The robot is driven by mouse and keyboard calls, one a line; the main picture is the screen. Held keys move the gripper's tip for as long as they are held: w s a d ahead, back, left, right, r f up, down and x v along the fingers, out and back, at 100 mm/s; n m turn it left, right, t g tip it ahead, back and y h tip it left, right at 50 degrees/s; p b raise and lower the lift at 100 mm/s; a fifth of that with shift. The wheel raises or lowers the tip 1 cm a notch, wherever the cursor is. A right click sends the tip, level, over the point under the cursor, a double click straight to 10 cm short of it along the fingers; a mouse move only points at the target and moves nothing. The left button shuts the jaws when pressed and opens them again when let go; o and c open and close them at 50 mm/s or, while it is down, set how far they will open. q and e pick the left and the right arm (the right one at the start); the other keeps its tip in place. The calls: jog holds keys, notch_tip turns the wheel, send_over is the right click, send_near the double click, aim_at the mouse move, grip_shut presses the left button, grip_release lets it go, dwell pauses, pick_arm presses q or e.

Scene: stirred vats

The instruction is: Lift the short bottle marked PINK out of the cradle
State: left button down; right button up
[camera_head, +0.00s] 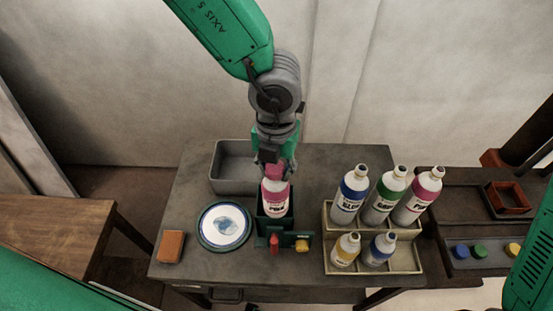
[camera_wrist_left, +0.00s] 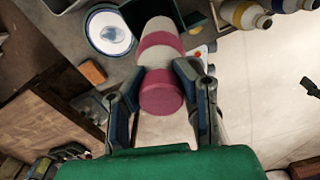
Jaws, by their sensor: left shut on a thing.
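The short bottle marked PINK (camera_head: 275,198) is white with a pink top and a pink band. It is upright at the dark green cradle (camera_head: 261,226), whose walls show around its lower part. I cannot tell whether its base still rests inside. My left gripper (camera_head: 273,168) comes down from above and is shut on the bottle's upper end. In the left wrist view the bottle (camera_wrist_left: 160,58) lies between the two fingers (camera_wrist_left: 161,95), with its pink top towards me and the green cradle (camera_wrist_left: 197,14) beyond. My right gripper is not in view.
A tan rack (camera_head: 375,257) right of the cradle holds several bottles. A grey bin (camera_head: 232,178) stands behind left. A round plate (camera_head: 224,226) and an orange block (camera_head: 171,247) lie left. A red and a yellow piece (camera_head: 302,245) are at the cradle's front.

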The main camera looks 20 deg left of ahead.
pick_arm(q)
jog(key=s+d+b, duration=0.3)
jog(key=s, duration=0.7)
jog(key=shift+s, duration=0.1)
dwell(0.6)
